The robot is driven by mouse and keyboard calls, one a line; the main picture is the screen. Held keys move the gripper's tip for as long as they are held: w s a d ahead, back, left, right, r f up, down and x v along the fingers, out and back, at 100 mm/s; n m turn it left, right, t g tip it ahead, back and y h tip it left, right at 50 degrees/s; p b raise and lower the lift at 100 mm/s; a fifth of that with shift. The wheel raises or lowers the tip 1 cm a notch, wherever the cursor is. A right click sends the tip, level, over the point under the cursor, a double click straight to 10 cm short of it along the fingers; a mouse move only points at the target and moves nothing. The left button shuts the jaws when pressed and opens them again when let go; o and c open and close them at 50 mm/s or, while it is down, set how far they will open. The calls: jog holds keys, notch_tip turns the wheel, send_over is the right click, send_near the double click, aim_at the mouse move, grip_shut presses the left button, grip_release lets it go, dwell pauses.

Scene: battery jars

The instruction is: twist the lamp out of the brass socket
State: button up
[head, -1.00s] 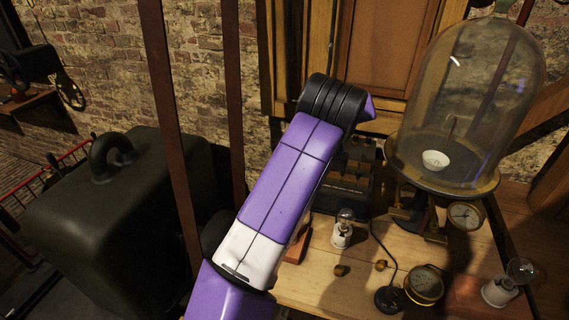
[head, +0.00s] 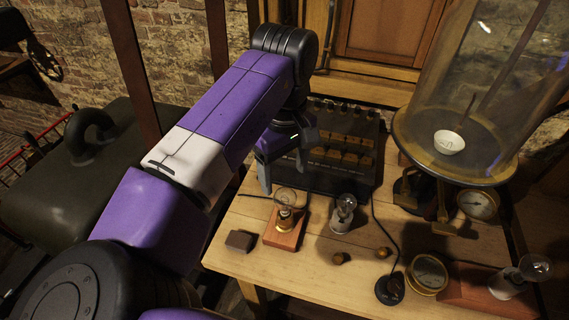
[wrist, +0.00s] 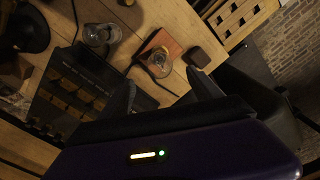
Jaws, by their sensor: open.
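A clear glass lamp (head: 285,199) stands upright in a small brass socket (head: 285,224) on a reddish wooden block (head: 279,240) near the table's left side. In the wrist view the lamp (wrist: 159,61) and its wooden block (wrist: 172,42) lie just beyond the fingertips, seen from above. The lamp hides most of the socket there. My gripper (head: 284,176) is open and empty, behind and above the lamp in the head view, apart from it. In the wrist view its two dark fingers (wrist: 163,84) are spread wide.
A second lamp in a pale socket (head: 341,218) stands close to the right. A dark box with brass parts (head: 337,150) is behind. A glass bell jar (head: 480,90), a gauge (head: 428,275) and another lamp (head: 522,275) are further right. A small dark block (head: 240,240) lies left.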

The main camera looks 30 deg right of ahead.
aim_at(285, 189)
jog(key=shift+f, duration=3.2)
jog(key=shift+c, duration=0.2)
grip_shut()
jog(key=shift+r+n+p, duration=0.1)
jog(key=shift+n+p, duration=1.3)
jog(key=shift+p, duration=0.25)
jog(key=shift+n+p, duration=1.8)
jog(key=shift+p, duration=0.1)
jog(key=shift+d+n+p, duration=0.1)
jog(key=shift+n+p, duration=0.3)
jog(key=shift+p, duration=0.15)
jog(key=shift+n+p, duration=1.5)
jog(key=shift+p, duration=0.4)
jog(key=shift+d+n, duration=0.1)
jog(key=shift+n, duration=1.2)
